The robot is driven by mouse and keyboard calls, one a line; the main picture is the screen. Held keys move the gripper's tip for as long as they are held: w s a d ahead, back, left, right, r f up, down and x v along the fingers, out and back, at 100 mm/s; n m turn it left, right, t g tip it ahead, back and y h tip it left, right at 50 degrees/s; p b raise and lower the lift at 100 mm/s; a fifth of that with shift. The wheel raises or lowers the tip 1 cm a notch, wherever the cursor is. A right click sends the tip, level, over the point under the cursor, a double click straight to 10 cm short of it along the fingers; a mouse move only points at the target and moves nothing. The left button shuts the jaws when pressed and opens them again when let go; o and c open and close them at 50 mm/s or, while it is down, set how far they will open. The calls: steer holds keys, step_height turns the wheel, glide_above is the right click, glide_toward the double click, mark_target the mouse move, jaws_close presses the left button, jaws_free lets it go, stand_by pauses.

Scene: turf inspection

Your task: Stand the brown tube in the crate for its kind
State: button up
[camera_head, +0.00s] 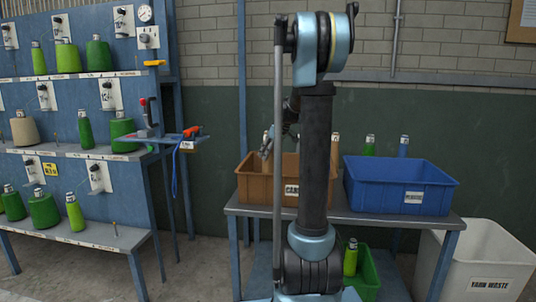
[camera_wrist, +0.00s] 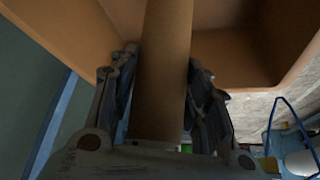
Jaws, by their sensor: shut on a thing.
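The brown tube (camera_wrist: 162,75) stands lengthwise between the fingers of my gripper (camera_wrist: 160,62) in the wrist view, and the gripper is shut on it. Its far end runs out of the top of that view. The orange-brown crate (camera_head: 254,185), with a label starting "CAR", stands on the left of the bench in the head view. Its inner walls (camera_wrist: 225,60) fill the upper part of the wrist view, around the tube. In the head view my gripper (camera_head: 267,147) is over the crate's left part, small and partly hidden. Whether the tube touches the crate floor cannot be told.
A blue crate (camera_head: 390,190) stands right of the brown crate on the bench (camera_head: 330,217). A green crate (camera_head: 368,275) is below, holding a green cone. A pale yarn waste bin (camera_head: 490,255) stands right. A blue rack (camera_head: 130,180) with green cones stands left.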

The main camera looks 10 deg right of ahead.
steer(key=shift+f, duration=0.15)
steer(key=o, duration=1)
steer(key=shift+r, duration=0.3)
steer(key=v, duration=1.2)
steer(key=shift+r, duration=0.35)
steer(key=s+a+f+m+h, duration=0.1)
steer(key=s+f+m, duration=0.1)
steer(key=s+f, duration=0.7)
steer(key=s+a+f+m+g+h, duration=0.1)
steer(key=s+f+m, duration=0.2)
steer(key=s+f, duration=0.6)
steer(key=s+a+f+m+g+h, duration=0.1)
steer(key=s+f, duration=0.7)
steer(key=s, duration=1.4)
steer(key=shift+a+f+m+h, duration=0.2)
steer(key=shift+m+h, duration=0.1)
steer(key=shift+m, duration=0.3)
steer(key=shift+a+f+m+h, duration=0.2)
steer(key=shift+a+m+h, duration=0.1)
steer(key=shift+m, duration=0.3)
